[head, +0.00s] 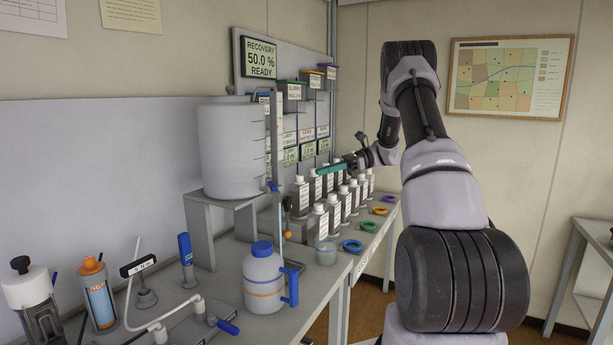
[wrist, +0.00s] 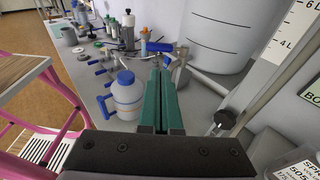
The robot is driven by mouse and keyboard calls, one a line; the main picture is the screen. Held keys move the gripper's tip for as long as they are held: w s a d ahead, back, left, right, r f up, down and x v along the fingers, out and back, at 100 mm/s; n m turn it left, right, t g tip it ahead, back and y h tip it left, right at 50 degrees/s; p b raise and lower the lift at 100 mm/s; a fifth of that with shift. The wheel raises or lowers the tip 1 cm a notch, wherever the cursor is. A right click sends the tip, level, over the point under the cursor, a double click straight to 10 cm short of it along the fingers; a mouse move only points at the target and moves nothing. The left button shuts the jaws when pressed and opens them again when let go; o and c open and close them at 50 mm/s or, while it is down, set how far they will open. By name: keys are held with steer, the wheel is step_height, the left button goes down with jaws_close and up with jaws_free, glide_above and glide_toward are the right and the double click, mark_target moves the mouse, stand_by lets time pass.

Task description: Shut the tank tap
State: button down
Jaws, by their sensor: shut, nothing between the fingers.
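The white tank (head: 232,150) stands on a grey stand on the bench. A small blue tap handle (head: 272,186) shows low on its front side. In the wrist view the blue handle (wrist: 160,47) lies crosswise just beyond my fingertips, beside the tank (wrist: 222,38); the fingers partly hide the tap body. My gripper (head: 318,172) has teal fingers, shut and empty, and is held above the bottle rows to the right of the tap. The fingers (wrist: 160,75) point towards the tap in the wrist view. I cannot tell whether they touch the handle.
A white jug with a blue lid (head: 262,270) stands on the bench below and in front of the tank. A upright level gauge (head: 277,150) is close to the tap. Several white-capped bottles (head: 320,222) stand under my gripper. A clear cup (head: 326,253) is near the bench edge.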

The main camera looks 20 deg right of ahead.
glide_toward(269, 185)
steer(key=a, duration=0.3)
steer(key=s+a+f, duration=0.1)
steer(key=a, duration=0.1)
steer(key=shift+f, duration=0.1)
stand_by(0.4)
steer(key=a+m+t, duration=0.1)
steer(key=m+t, duration=0.1)
steer(key=s+a+m+t+h, duration=0.1)
steer(key=m+t, duration=0.1)
steer(key=t, duration=0.1)
steer(key=a+m+t, duration=0.1)
steer(key=t, duration=0.1)
steer(key=shift+s+a+m+t+h, duration=0.15)
steer(key=shift+s+m+t+h, duration=0.15)
steer(key=shift+m+t, duration=0.1)
steer(key=shift+w+a, duration=0.15)
steer(key=shift+a, duration=0.9)
steer(key=shift+d, duration=0.1)
